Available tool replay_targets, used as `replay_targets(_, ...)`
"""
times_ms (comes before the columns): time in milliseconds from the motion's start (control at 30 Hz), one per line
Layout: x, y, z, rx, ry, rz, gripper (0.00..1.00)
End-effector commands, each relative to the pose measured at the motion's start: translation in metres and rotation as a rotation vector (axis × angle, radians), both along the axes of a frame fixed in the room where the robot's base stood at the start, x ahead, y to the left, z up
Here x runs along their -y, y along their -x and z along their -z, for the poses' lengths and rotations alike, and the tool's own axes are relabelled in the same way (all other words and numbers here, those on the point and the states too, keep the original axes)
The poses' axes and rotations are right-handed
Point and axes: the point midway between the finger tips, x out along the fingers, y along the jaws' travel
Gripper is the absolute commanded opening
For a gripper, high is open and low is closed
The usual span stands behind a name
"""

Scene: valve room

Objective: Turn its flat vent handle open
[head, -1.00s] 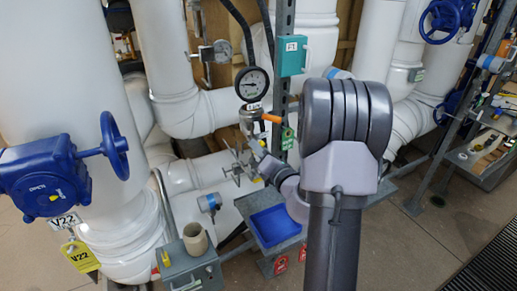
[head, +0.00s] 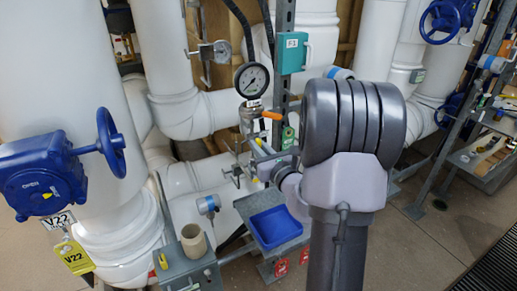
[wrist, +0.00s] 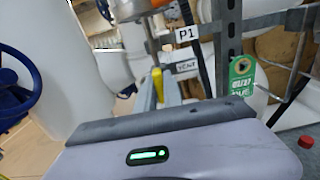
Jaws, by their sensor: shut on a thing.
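My gripper (head: 259,150) is by the small pipework under the pressure gauge (head: 252,80). In the wrist view, my gripper (wrist: 159,90) has its fingers closed around a narrow yellow piece (wrist: 157,84), which looks like the flat vent handle. Only a little yellow shows in the head view, and my fingers and wrist hide most of it. A "VENT" label (wrist: 187,66) is just beyond the fingers, with a P1 label (wrist: 187,34) above it. A separate orange lever (head: 271,115) is just below the gauge, above my gripper.
A green tag (wrist: 242,75) hangs on the upright post right of my fingers. A blue tray (head: 273,227) is below my wrist. A large blue-handwheel valve (head: 110,143) and white pipes stand left. A cup (head: 194,240) is at lower left.

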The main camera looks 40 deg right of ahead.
Motion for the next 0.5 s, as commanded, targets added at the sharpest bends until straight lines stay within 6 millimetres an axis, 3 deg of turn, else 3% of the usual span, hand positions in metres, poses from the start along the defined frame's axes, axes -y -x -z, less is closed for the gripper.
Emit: replay_targets(500,-0.0003,0.0002,0.0008,-0.012,0.041,0.000,0.00)
